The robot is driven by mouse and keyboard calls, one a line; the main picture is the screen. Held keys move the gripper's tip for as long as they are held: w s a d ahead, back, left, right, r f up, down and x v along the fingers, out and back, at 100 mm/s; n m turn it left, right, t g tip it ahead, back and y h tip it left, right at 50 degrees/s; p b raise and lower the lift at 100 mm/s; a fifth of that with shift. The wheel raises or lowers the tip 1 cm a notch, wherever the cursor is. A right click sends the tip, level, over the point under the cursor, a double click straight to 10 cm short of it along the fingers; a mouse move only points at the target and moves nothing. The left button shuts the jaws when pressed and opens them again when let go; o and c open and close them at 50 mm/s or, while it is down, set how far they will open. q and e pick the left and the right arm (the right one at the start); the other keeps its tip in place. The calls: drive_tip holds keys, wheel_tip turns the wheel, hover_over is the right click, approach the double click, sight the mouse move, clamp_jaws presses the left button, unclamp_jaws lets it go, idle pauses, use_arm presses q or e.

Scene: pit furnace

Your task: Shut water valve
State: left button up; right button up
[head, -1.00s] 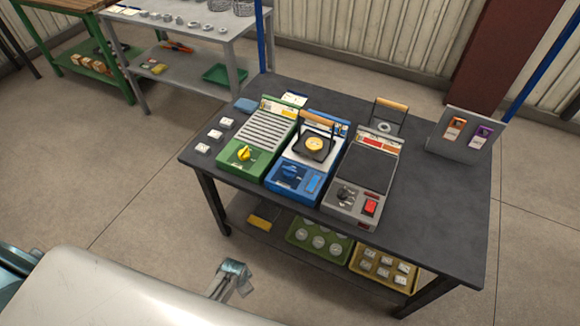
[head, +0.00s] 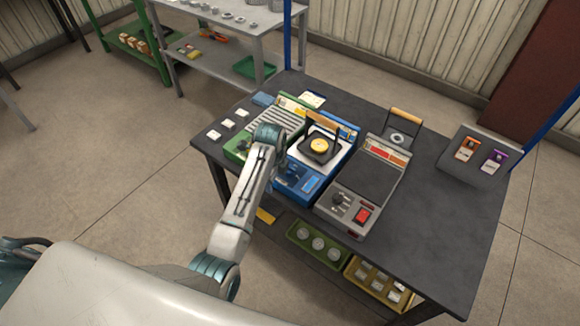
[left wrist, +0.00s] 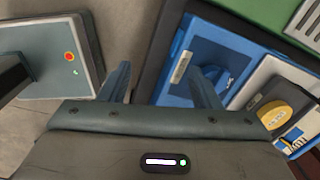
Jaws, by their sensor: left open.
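The blue unit (head: 310,181) stands mid-table with a dark knob (head: 290,176) on its front panel, partly behind my left arm. I cannot tell for sure which control is the water valve. The blue unit also shows in the left wrist view (left wrist: 222,50), with a pale label and a yellow dial (left wrist: 275,113) on its plate. My left gripper (left wrist: 158,70) is open and empty, its right finger overlapping the unit's blue front in the picture. In the head view my left arm reaches over the table's near left edge and hides the gripper's fingers. My right gripper is out of view.
A green unit (head: 238,147) is left of the blue one, partly behind my arm. A grey unit (head: 352,198) with a red switch (head: 362,215) is on the right. Trays sit on the shelf below.

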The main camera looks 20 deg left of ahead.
use_arm(q)
drive_tip(key=w+d+r+m, duration=0.3)
drive_tip(key=w+r+m, duration=0.3)
drive_tip(key=w+r, duration=0.15)
drive_tip(key=shift+g, duration=0.3)
drive_tip(key=f, duration=0.2)
drive_tip(key=f+p, duration=0.1)
drive_tip(key=f, duration=0.5)
drive_tip(key=shift+s+f+p, duration=0.1)
drive_tip(key=shift+s+p, duration=0.2)
drive_tip(key=shift+p, duration=0.05)
drive_tip(key=shift+f, duration=0.75)
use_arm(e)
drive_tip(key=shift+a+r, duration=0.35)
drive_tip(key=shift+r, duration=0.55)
use_arm(q)
drive_tip(key=c, duration=1)
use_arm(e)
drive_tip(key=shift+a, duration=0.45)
